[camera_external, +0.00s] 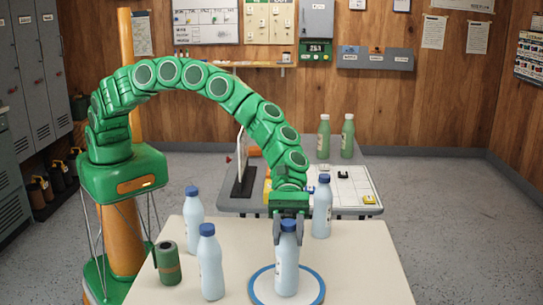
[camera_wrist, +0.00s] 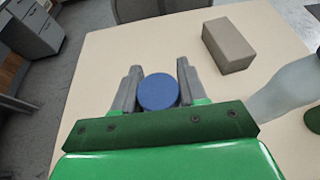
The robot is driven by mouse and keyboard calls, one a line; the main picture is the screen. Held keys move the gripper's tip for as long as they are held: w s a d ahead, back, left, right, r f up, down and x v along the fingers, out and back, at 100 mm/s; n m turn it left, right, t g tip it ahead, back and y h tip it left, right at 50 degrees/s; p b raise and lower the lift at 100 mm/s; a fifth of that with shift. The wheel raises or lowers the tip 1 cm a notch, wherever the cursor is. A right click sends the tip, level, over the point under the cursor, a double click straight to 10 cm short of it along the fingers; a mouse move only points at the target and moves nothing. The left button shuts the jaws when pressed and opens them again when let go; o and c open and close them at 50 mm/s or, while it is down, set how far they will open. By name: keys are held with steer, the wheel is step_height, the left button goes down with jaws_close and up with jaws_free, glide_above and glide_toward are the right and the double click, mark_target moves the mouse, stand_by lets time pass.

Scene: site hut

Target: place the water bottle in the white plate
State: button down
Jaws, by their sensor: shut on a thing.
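A pale blue-white water bottle (camera_external: 287,268) with a blue cap stands upright under my gripper (camera_external: 289,232). My gripper points down and is shut on the bottle near its cap. In the wrist view the blue cap (camera_wrist: 158,92) sits between the two grey fingers of my gripper (camera_wrist: 158,82). The white plate (camera_external: 262,287) with a blue rim lies on the near table, directly below the held bottle. The bottle's base appears inside the rim; I cannot tell whether it touches the plate. The plate is not seen in the wrist view.
Similar bottles stand left of the plate (camera_external: 211,265), farther left (camera_external: 193,215) and behind right (camera_external: 322,210). A dark green canister (camera_external: 168,263) is at the cream table's (camera_external: 370,270) left. The wrist view shows a grey-brown block (camera_wrist: 229,46). The table's right side is clear.

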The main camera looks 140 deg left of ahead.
steer(key=c, duration=0.6)
jaws_free()
steer(key=shift+f, duration=0.1)
steer(key=shift+s+a+r, duration=0.15)
steer(key=shift+r, duration=0.1)
steer(key=v, duration=1.1)
steer(key=shift+s+a+r, duration=0.1)
steer(key=shift+s+a, duration=0.05)
steer(key=shift+s, duration=0.05)
